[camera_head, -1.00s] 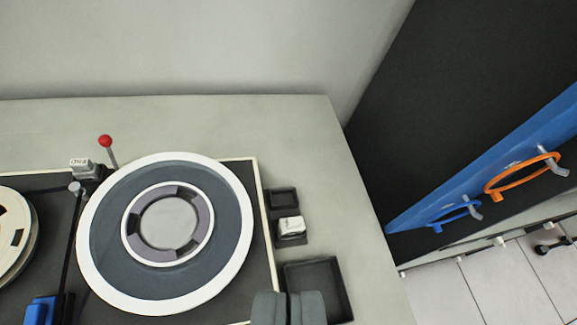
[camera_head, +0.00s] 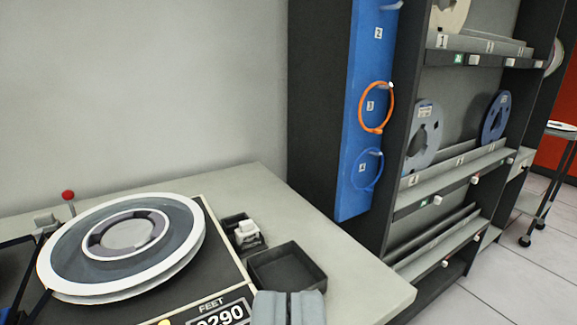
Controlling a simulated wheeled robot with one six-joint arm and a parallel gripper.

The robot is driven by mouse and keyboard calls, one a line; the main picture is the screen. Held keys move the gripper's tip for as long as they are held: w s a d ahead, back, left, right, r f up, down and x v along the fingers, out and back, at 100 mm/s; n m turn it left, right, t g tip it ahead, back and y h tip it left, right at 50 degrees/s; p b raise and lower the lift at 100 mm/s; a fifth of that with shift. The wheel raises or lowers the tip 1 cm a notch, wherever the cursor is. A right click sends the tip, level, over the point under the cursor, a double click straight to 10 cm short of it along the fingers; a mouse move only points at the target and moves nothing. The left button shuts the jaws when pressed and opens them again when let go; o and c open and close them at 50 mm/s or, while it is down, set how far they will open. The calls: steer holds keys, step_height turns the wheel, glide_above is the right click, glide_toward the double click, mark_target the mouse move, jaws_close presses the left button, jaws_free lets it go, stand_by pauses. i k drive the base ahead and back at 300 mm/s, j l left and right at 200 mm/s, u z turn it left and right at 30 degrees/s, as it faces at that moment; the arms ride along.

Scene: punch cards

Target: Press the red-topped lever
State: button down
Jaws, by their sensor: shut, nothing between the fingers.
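The red-topped lever (camera_head: 69,199) stands upright at the back left of the tape machine, behind the large reel (camera_head: 124,244). Its red ball top and part of its thin grey stem show; its base is hidden behind the reel. My gripper (camera_head: 289,296) shows at the bottom centre, shut and empty. It is well to the right of the lever and in front of it, near the dark tray, and touches neither.
A dark square tray (camera_head: 287,268) and a small white block (camera_head: 247,231) lie right of the reel. A counter reading 0290 (camera_head: 221,315) is at the front. A shelf rack with reels (camera_head: 424,134) and a blue panel with rings (camera_head: 357,110) stands right.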

mark_target(67, 195)
steer(key=i+j, duration=0.65)
steer(key=i, duration=0.05)
